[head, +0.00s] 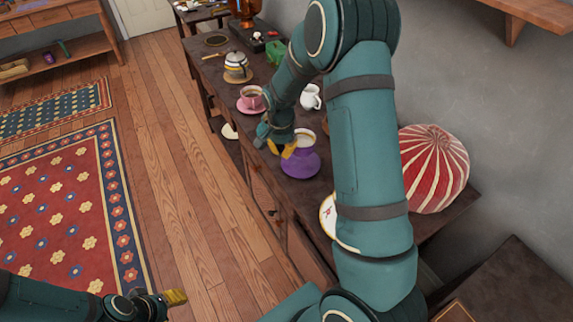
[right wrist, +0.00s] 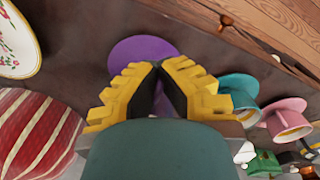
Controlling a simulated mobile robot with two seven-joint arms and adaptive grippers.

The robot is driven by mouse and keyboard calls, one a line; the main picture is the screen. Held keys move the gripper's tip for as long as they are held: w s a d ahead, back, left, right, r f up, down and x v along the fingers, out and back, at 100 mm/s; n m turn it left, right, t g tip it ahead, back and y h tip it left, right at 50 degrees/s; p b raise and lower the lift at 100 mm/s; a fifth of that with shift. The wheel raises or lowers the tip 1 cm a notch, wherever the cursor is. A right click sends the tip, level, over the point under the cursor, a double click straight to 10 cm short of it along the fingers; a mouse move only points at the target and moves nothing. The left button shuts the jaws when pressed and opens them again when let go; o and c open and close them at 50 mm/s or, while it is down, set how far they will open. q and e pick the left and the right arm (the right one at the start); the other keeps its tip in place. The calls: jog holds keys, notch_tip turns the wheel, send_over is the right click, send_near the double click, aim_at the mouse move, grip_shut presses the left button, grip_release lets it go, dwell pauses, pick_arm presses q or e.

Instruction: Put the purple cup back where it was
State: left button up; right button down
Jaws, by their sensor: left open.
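The purple cup (head: 304,152), with a pale drink in it, is upright on or just over a purple saucer (head: 299,191) at the table's near edge. My right gripper (head: 287,151) is at the cup's left side, its fingers closed together on the cup, apparently at the handle. In the right wrist view the fingertips (right wrist: 158,67) meet in front of the purple saucer (right wrist: 140,46); they hide most of the cup, and the grip itself is hidden. My left gripper (head: 174,298) is open and empty over the floor at the bottom left.
A pink cup and saucer (head: 251,101), a teapot (head: 236,67) and a white jug (head: 310,97) stand farther along the table. A teal cup (right wrist: 242,97) is near the purple saucer. A white plate (head: 327,214) and a red striped round object (head: 433,170) stand nearer.

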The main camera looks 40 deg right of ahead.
jog(key=shift+f+b, duration=0.55)
jog(key=shift+f, duration=2.05)
jog(key=shift+f, duration=0.1)
jog(key=c, duration=1.1)
grip_release()
jog(key=shift+c, duration=0.2)
